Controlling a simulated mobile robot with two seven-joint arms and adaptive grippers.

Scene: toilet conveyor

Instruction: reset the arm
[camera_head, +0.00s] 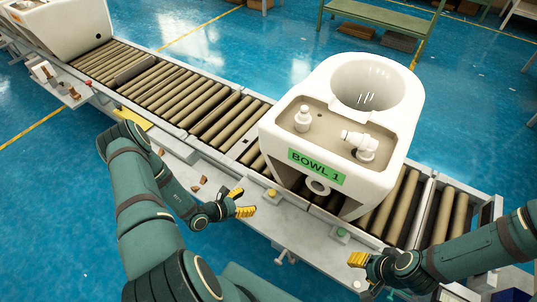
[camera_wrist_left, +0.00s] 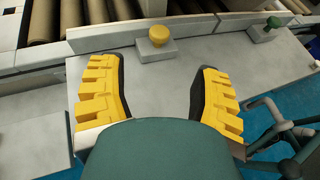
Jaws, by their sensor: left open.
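My left gripper (camera_head: 241,202) is open and empty over the conveyor's grey side ledge (camera_head: 290,222), left of the white toilet bowl unit (camera_head: 395,170). In the left wrist view its two yellow fingers (camera_wrist_left: 157,72) are wide apart with nothing between them. My right gripper (camera_head: 358,260) is near the front edge of the ledge at lower right. Only a small yellow part of it shows, so its opening is hidden. The toilet unit stands on the rollers, with a green label reading BOWL 1 (camera_head: 317,166) and white fittings on its top.
The roller conveyor (camera_head: 190,97) runs from upper left to lower right. Another white unit (camera_head: 60,28) is at its far left. The ledge carries a yellow button (camera_wrist_left: 157,42) and a green button (camera_head: 341,232). Small brown pieces (camera_head: 200,182) lie near my left forearm. Blue floor is open beyond.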

